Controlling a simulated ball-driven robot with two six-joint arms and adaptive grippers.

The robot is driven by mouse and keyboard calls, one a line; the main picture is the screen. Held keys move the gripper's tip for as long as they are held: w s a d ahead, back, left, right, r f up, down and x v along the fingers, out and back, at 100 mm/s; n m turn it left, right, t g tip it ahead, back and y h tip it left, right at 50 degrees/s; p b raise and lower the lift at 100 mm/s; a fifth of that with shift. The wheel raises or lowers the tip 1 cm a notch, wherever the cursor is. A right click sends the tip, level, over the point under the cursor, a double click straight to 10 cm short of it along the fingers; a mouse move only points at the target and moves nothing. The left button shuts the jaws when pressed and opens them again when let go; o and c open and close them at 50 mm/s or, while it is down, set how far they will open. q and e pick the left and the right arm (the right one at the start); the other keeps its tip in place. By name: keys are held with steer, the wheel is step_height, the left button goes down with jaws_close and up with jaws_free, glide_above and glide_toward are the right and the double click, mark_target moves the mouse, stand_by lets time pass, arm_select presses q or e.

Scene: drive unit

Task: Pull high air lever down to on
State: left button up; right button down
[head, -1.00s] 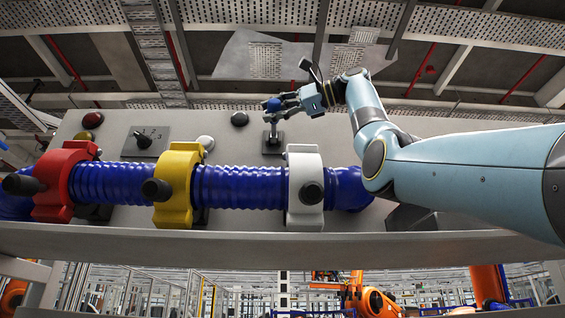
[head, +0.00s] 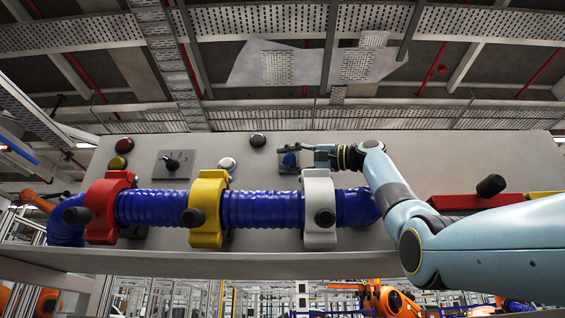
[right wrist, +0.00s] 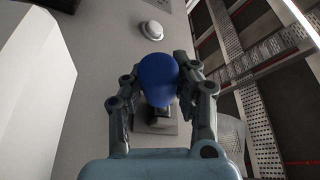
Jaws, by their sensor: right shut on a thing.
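The air lever has a blue knob (head: 289,159) on a grey base plate on the upright panel, above the white clamp. In the right wrist view the blue knob (right wrist: 158,77) sits between the two fingers, with the lever's base (right wrist: 155,121) behind it. My right gripper (head: 304,150) reaches the lever from the right and is shut on the blue knob; it also shows in the right wrist view (right wrist: 160,85). The lever shaft is mostly hidden by the knob and fingers. My left gripper is not in view.
A blue corrugated hose (head: 262,209) runs below the lever through red (head: 103,208), yellow (head: 208,209) and white (head: 320,222) clamps with black knobs. A rotary switch (head: 172,163) and round buttons (head: 227,164) sit to the left. A ledge (head: 180,262) runs below.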

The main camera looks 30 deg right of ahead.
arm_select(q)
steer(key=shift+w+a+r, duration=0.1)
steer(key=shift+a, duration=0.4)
arm_select(e)
steer(key=shift+w+f+n, duration=0.2)
steer(key=shift+f+n, duration=0.25)
steer(key=shift+n, duration=0.15)
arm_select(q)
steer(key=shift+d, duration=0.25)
arm_select(e)
steer(key=shift+f, duration=0.1)
